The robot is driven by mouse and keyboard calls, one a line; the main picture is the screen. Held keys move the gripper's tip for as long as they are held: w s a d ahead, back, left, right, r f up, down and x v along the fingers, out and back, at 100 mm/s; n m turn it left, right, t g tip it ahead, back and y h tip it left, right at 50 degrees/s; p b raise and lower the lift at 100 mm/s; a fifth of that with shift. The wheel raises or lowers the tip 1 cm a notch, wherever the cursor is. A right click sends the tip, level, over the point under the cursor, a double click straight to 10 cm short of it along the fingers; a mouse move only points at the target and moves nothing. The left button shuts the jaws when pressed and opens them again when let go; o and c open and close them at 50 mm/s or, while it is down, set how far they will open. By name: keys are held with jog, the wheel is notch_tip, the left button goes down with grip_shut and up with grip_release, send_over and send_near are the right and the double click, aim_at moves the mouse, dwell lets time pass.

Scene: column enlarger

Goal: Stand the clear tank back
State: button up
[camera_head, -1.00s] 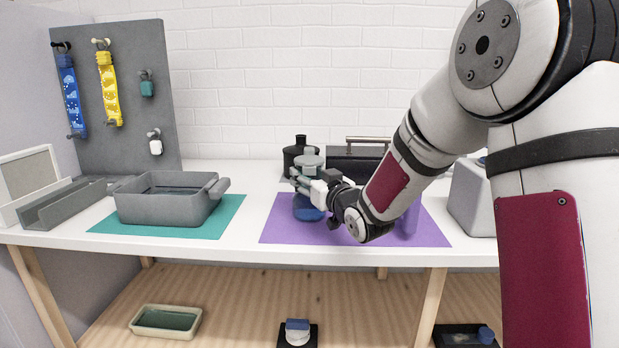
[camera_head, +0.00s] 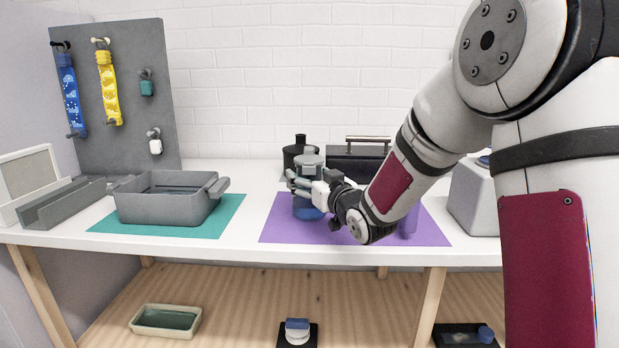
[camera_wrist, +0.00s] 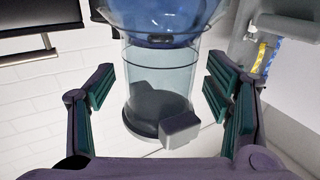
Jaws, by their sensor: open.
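The clear tank (camera_head: 305,207) stands upright on the purple mat (camera_head: 278,230), with blue at its base and a grey top. In the wrist view the tank (camera_wrist: 160,75) is a see-through bluish cylinder, seen with its blue end at the top and a dark disc and a light grey block at the other end. My gripper (camera_head: 302,186) is open at the tank's mid-height. Its two green-padded fingers (camera_wrist: 160,88) lie on either side of the tank. A gap shows at the left finger; I cannot tell whether the right one touches.
A grey tray (camera_head: 165,205) sits on a teal mat (camera_head: 228,222) at left. A grey box (camera_head: 472,200) is at right. White table shows between the mats.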

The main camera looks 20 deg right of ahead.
jog(key=s+d, duration=0.1)
jog(key=s, duration=0.6)
jog(key=shift+d, duration=0.25)
dwell(1.1)
jog(key=shift+s, duration=0.1)
jog(key=s+d, duration=0.1)
jog(key=s, duration=0.6)
jog(key=shift+d, duration=0.25)
jog(key=shift+s, duration=0.1)
